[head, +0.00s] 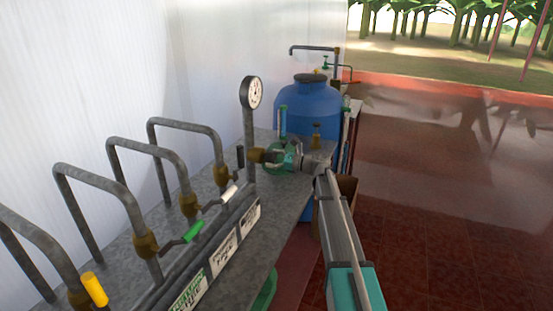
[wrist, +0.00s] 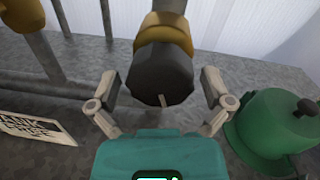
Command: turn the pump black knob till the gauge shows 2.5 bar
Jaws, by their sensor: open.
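The black knob (wrist: 160,82) faces the wrist camera, a dark round cap with a short pale mark near its lower edge. It sits on a brass fitting (wrist: 166,35). My gripper (wrist: 159,78) is open, with one finger on each side of the knob and a gap visible on both sides. In the head view my gripper (head: 268,156) is at the brass fitting by the gauge's pipe, and hides the knob. The round white gauge (head: 253,92) stands on a grey upright pipe; its needle is too small to read. The gauge is not in the wrist view.
Several bent grey pipes with brass valves (head: 145,244) and coloured levers line the bench (head: 283,212). Lettered plates (head: 224,250) run along them. A blue tank (head: 310,104) stands behind. A green fixture (wrist: 268,128) is close to the right finger. Open floor (head: 440,210) lies right.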

